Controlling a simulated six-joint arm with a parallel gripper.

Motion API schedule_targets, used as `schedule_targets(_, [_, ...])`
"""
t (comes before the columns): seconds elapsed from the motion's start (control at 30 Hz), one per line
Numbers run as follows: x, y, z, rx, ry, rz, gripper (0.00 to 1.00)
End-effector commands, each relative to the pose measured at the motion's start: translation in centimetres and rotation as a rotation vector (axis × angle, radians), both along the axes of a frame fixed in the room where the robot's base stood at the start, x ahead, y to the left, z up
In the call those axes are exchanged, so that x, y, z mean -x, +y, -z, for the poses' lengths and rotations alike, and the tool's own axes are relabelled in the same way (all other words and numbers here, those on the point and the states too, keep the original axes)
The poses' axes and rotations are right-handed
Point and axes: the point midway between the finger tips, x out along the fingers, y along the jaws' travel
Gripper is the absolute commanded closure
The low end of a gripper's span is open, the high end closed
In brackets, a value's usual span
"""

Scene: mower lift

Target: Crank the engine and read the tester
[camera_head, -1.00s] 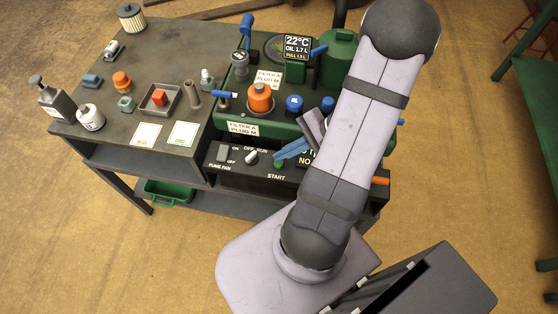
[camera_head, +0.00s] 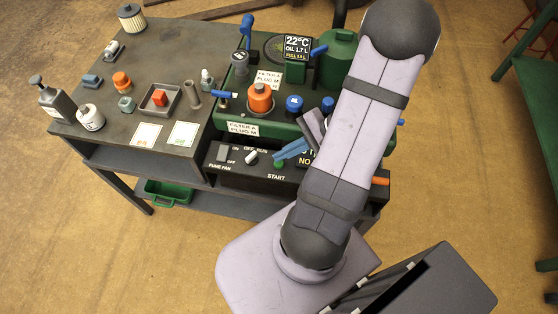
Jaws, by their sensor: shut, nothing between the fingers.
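My gripper (camera_head: 289,151), with blue fingers, is shut and empty, pointing left and down at the black control panel (camera_head: 225,171) on the front of the green mower unit. Its tips are just above the green START button (camera_head: 278,164); I cannot tell whether they touch it. Left of it is the white OFF/RUN knob (camera_head: 251,157). A small dark display (camera_head: 303,160) with "NO" readable is mostly hidden by my arm, so I cannot read the rest.
Bottles and small parts crowd the bench (camera_head: 160,60) at left. A green bench (camera_head: 545,130) stands at right.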

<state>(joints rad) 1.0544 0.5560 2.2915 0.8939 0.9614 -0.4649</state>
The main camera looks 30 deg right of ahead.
Motion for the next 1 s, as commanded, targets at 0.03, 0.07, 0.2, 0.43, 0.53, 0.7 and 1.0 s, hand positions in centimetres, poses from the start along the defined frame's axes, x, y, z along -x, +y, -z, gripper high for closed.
schedule_targets(0.03, [0.00, 0.00, 0.00, 0.000, 0.000, 0.000, 1.00])
schedule_targets(0.07, [0.00, 0.00, 0.00, 0.000, 0.000, 0.000, 1.00])
schedule_targets(0.2, [0.00, 0.00, 0.00, 0.000, 0.000, 0.000, 1.00])
schedule_targets(0.43, [0.00, 0.00, 0.00, 0.000, 0.000, 0.000, 1.00])
schedule_targets(0.53, [0.01, 0.00, 0.13, 0.000, 0.000, 0.000, 1.00])
schedule_targets(0.7, [0.00, 0.01, 0.65, 0.000, 0.000, 0.000, 1.00])
schedule_targets(1.0, [-0.01, 0.00, 0.86, 0.000, 0.000, 0.000, 1.00])
